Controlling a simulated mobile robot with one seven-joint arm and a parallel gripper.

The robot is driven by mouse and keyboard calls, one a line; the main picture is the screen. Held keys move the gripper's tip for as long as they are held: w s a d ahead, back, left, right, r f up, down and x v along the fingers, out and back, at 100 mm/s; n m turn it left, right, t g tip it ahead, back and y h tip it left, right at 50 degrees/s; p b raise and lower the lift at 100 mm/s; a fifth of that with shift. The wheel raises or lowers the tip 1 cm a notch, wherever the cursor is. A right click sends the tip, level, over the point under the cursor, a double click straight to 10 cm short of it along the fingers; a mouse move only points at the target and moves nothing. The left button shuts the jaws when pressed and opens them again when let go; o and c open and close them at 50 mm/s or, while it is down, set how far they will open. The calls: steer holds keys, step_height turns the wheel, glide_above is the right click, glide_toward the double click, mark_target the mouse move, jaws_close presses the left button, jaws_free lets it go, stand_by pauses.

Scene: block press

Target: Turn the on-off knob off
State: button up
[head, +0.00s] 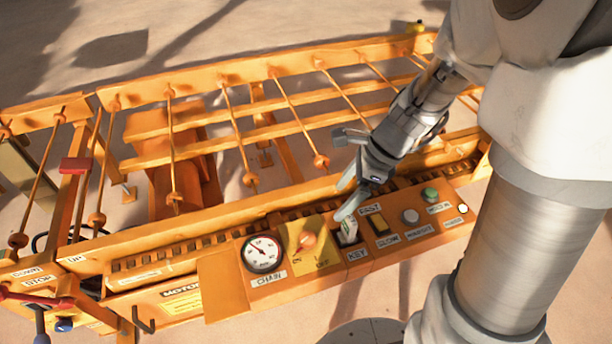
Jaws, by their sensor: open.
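The on-off knob (306,240) is an orange knob on a yellow plate with markings, set in the orange control panel (222,277) of the machine. Which way the knob points is hard to make out at this size. My gripper (342,201) is open, its two fingers apart, just up and right of the knob in the picture. The fingertips appear close above the panel, over the area between the knob and the key switch (347,232). I see nothing held between the fingers, and they look apart from the knob.
A round gauge (262,254) labelled CHAIN sits left of the knob. A yellow switch (380,224), a grey button (411,216) and a green button (430,195) lie to its right. An orange rail and thin rods stand behind the panel. A red-handled lever (35,299) is at far left.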

mark_target(308, 237)
steer(key=b+x, duration=0.7)
steer(key=x, duration=1)
steer(key=shift+s+d+b, duration=0.1)
steer(key=shift+s+b, duration=0.05)
steer(key=shift+b, duration=0.25)
jaws_close()
